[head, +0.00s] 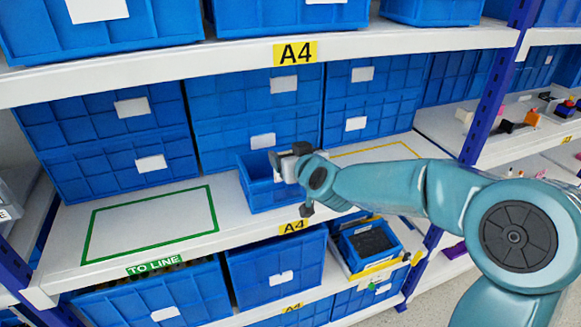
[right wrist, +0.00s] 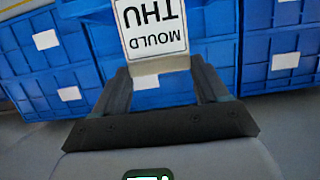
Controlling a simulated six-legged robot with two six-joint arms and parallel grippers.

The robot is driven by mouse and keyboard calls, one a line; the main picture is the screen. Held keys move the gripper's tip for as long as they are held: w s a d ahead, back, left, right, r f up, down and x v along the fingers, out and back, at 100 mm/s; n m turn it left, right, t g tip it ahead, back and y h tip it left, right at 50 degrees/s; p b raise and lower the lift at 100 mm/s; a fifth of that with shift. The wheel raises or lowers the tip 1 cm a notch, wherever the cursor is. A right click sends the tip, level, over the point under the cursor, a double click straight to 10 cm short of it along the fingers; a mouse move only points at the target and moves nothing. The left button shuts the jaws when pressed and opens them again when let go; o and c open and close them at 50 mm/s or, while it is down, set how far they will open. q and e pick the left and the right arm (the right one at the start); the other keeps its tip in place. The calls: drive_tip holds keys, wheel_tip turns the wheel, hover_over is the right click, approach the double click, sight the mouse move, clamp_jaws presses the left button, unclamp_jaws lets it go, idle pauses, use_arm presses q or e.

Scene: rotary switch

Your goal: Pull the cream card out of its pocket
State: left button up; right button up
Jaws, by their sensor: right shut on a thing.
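The cream card (right wrist: 160,65) shows in the right wrist view between the fingers of my right gripper (right wrist: 162,75). It bears a white printed face reading "MOULD THU", upside down in this view. My right gripper is shut on the card, and the card's far end runs out of the picture. In the head view my right gripper (head: 284,166) is at the front of a small blue bin (head: 262,192) on the middle shelf. The card's pocket cannot be made out, so I cannot tell how much of the card is inside it. My left gripper is not in view.
Large blue bins (head: 105,140) line the back of the middle shelf. A green outlined area (head: 150,225) marked "TO LINE" is empty at the left. The upper shelf edge (head: 220,62) is above my gripper. A bin with dark contents (head: 370,243) stands below right.

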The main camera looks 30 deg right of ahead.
wheel_tip(320, 180, up, 14)
drive_tip(key=p, duration=0.6)
